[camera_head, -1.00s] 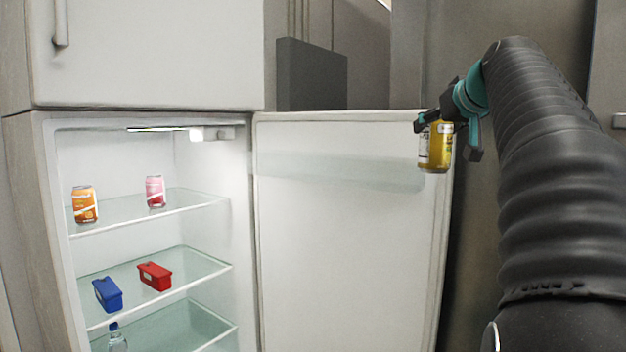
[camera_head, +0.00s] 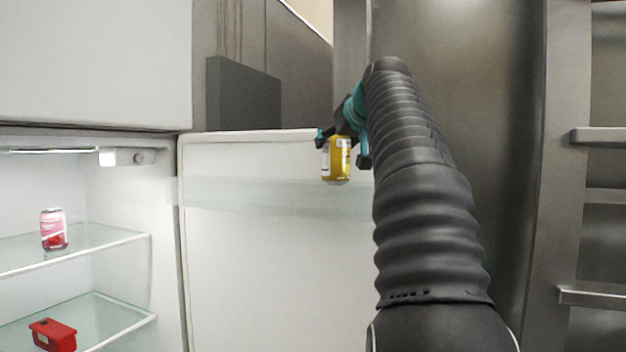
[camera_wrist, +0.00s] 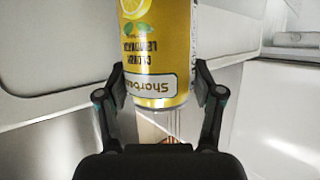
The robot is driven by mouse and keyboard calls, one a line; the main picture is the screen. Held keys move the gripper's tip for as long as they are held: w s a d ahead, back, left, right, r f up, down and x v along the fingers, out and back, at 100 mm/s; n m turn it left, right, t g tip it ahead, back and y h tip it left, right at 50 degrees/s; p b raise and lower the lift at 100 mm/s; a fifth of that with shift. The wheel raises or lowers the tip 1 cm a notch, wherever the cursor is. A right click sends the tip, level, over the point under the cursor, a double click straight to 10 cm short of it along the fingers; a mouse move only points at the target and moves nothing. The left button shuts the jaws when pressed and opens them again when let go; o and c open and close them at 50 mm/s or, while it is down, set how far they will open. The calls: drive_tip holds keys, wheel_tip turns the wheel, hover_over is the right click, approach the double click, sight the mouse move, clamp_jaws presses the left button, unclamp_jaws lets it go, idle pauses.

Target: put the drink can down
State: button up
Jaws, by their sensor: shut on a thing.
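The drink can (camera_head: 337,160) is yellow with a lemon print and a pale label. My gripper (camera_head: 343,142) is shut on it and holds it up in the air, in front of the open fridge door. In the wrist view the can (camera_wrist: 158,50) stands between the two fingers of my gripper (camera_wrist: 157,85), which press on its sides. Its far end is cut off by the top of that view. No surface touches the can in the head view.
The open fridge at left has glass shelves (camera_head: 100,238); a pink can (camera_head: 53,229) stands on the upper one and a red box (camera_head: 53,335) on the lower. The fridge door (camera_head: 270,270) stands open behind my gripper. Metal rails (camera_head: 600,136) are at far right.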

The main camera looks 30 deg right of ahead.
sight(323, 164)
drive_tip(key=shift+w+a+f+b, duration=0.45)
drive_tip(key=shift+w+f, duration=0.1)
drive_tip(key=shift+f, duration=0.5)
drive_tip(key=shift+w+a+f+b, duration=0.4)
drive_tip(key=shift+w+a+f, duration=0.1)
drive_tip(key=shift+f, duration=0.6)
drive_tip(key=shift+w+a+f+b, duration=0.4)
drive_tip(key=shift+w+f, duration=0.15)
drive_tip(key=shift+f, duration=0.5)
drive_tip(key=shift+f, duration=0.15)
drive_tip(key=o, duration=1.5)
drive_tip(key=shift+c, duration=0.2)
drive_tip(key=shift+r, duration=0.25)
drive_tip(key=v, duration=1.2)
drive_tip(key=shift+f, duration=0.1)
